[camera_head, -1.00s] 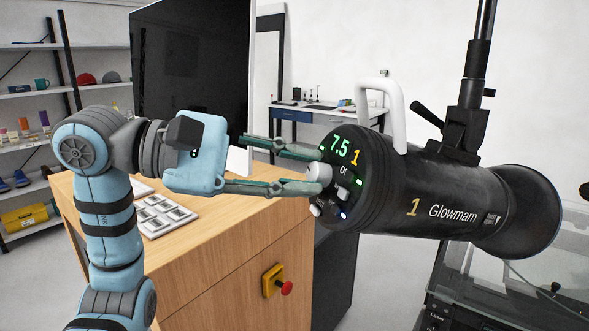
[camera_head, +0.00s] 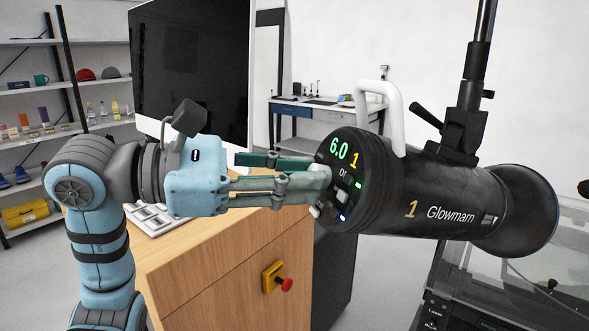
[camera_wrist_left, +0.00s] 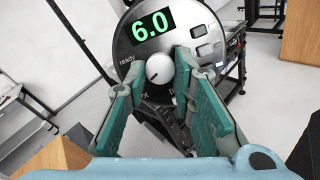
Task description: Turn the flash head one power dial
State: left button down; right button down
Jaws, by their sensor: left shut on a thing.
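The flash head (camera_head: 420,195) is a black cylinder marked "Glowmarn" and "1", with a white handle on top. Its rear panel faces left and its display reads 6.0. The power dial (camera_wrist_left: 160,69) is a round white knob below the display in the left wrist view; it partly shows in the head view (camera_head: 319,170). My left gripper (camera_head: 318,173) is shut on the dial, one finger on each side, and also shows in the left wrist view (camera_wrist_left: 162,82). The wrist looks rolled. My right gripper is in neither view.
A wooden cabinet (camera_head: 240,265) stands below my left arm, with a red stop button (camera_head: 286,284) on its side. A large monitor (camera_head: 190,70) stands behind the arm. A black stand (camera_head: 470,90) holds the flash head.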

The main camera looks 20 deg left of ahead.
pick_arm(q)
jog(key=shift+n, duration=0.7)
jog(key=shift+f, duration=0.1)
jog(key=c, duration=1.6)
grip_release()
jog(key=shift+c, duration=0.2)
jog(key=shift+a, duration=0.1)
jog(key=v, duration=0.7)
jog(key=shift+s, duration=0.3)
